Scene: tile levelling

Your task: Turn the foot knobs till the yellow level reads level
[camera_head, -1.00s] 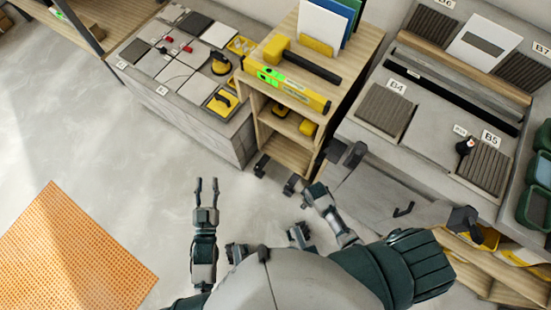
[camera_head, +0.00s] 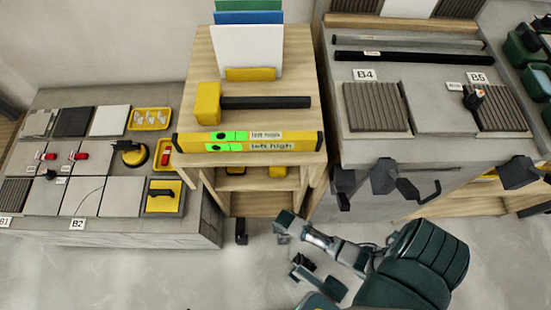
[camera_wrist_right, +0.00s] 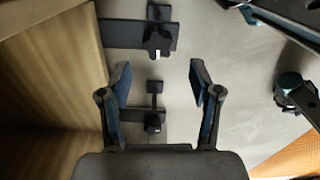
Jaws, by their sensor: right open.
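The yellow level (camera_head: 250,142) lies along the front edge of the wooden stand (camera_head: 290,75). Its two green displays (camera_head: 227,147) carry labels; the lower one reads "left high", and the upper seems the same. In the right wrist view, two black foot knobs on brackets, one farther (camera_wrist_right: 158,42) and one nearer (camera_wrist_right: 153,122), stick out beside a wooden panel. My right gripper (camera_wrist_right: 158,68) is open and empty, its fingers pointing toward these feet, with no contact visible. My left gripper is out of view.
A tile bench (camera_head: 110,230) stands left of the stand. A grey bench (camera_head: 440,152) stands on the right, with dark blocks (camera_head: 385,176) and a handle at its front. Floor shows in front.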

